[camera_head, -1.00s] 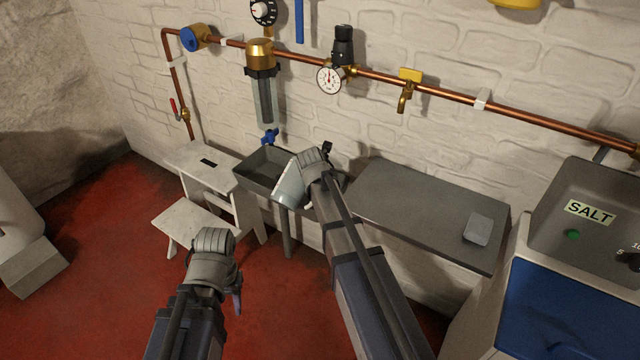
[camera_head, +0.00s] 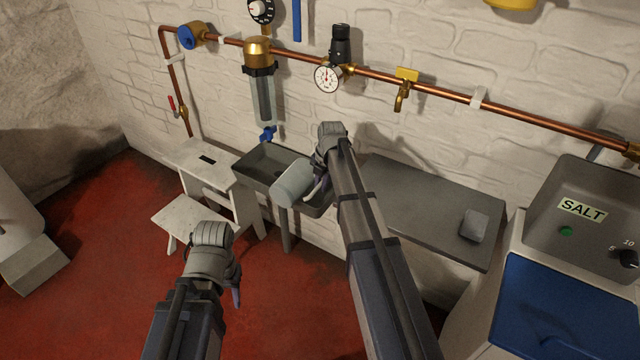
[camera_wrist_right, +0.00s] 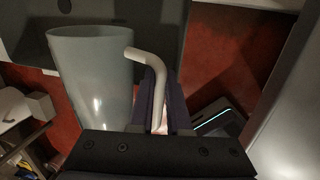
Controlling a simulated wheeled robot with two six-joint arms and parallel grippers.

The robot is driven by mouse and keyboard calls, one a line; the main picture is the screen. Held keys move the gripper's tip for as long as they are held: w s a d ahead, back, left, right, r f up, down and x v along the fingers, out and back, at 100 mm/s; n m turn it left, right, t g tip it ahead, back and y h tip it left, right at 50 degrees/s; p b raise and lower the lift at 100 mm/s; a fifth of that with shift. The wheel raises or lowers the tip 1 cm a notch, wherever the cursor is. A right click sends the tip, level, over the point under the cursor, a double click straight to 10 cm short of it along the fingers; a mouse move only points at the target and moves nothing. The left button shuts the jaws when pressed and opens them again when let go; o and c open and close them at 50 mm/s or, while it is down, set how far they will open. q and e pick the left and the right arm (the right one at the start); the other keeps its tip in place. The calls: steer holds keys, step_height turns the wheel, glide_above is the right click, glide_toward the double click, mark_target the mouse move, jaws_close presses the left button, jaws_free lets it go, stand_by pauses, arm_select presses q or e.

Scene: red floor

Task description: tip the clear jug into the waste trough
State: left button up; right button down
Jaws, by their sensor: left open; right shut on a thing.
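The clear jug (camera_head: 291,183) is a pale, see-through vessel, strongly tilted over the front rim of the dark grey waste trough (camera_head: 257,164). My right gripper (camera_head: 321,182) is beside it, shut on its handle. In the right wrist view the jug (camera_wrist_right: 93,85) stands left of the fingers, and its white bent handle (camera_wrist_right: 156,80) passes between them. I see no liquid leaving the jug; whether it holds any is unclear. My left gripper (camera_head: 237,285) is open and empty, low in front of the trough over the floor.
A white step stool (camera_head: 190,215) stands left of the trough. A grey bench (camera_head: 400,195) with a small grey block (camera_head: 475,226) is on the right. A filter housing (camera_head: 262,95) with a blue tap (camera_head: 267,133) hangs above the trough. A salt unit (camera_head: 560,280) stands far right.

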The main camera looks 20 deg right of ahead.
steer(key=shift+w+d+r+g+y+p, duration=0.4)
steer(key=shift+g+y, duration=0.2)
steer(key=shift+y, duration=0.2)
steer(key=shift+w+d+r+g+y, duration=0.25)
steer(key=shift+d+r+g+y, duration=0.05)
steer(key=shift+g+y, duration=0.35)
steer(key=shift+d+y, duration=0.15)
steer(key=shift+y, duration=0.2)
steer(key=shift+r+g, duration=0.15)
steer(key=shift+g, duration=0.1)
stand_by(1.2)
